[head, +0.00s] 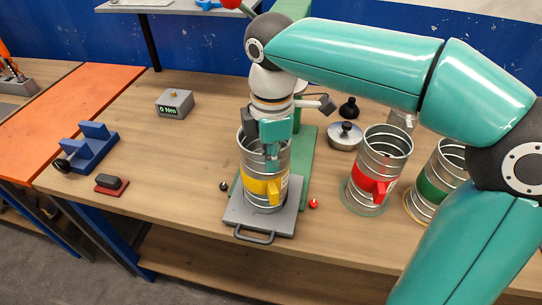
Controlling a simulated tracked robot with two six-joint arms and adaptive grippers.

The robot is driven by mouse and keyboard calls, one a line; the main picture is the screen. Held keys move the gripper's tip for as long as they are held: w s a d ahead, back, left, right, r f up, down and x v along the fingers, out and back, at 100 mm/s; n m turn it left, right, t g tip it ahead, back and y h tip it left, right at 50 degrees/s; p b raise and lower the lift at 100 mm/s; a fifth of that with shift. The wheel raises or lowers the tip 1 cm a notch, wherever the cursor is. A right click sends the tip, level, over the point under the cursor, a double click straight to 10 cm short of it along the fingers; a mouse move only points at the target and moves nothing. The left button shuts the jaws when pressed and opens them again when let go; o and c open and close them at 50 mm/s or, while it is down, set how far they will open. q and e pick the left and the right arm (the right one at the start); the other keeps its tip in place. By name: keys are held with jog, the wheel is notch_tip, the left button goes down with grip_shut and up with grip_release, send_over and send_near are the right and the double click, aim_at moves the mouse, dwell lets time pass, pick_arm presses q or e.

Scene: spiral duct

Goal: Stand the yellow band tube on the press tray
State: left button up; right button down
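The yellow band tube (253,165), a ribbed metal cylinder with a yellow band low on its side, appears upright on the grey press tray (238,217). The tray has a front handle and lies at the front of the green press. My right gripper (272,160) points down at the tube's upper rim, with finger parts overlapping the rim and opening. Its fingertips are partly hidden, so I cannot tell whether it is shut on the tube wall. My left gripper is not in view.
A red band tube (383,165) and a green band tube (437,184) stand to the right. A red knob (313,203) and a black knob (223,186) flank the tray. A torque display box (175,103) and blue fixture (90,148) are left, with clear wood between.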

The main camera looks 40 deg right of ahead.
jog(key=shift+f, duration=0.15)
jog(key=c, duration=1.2)
grip_release()
jog(key=shift+c, duration=0.2)
notch_tip(320, 180, up, 12)
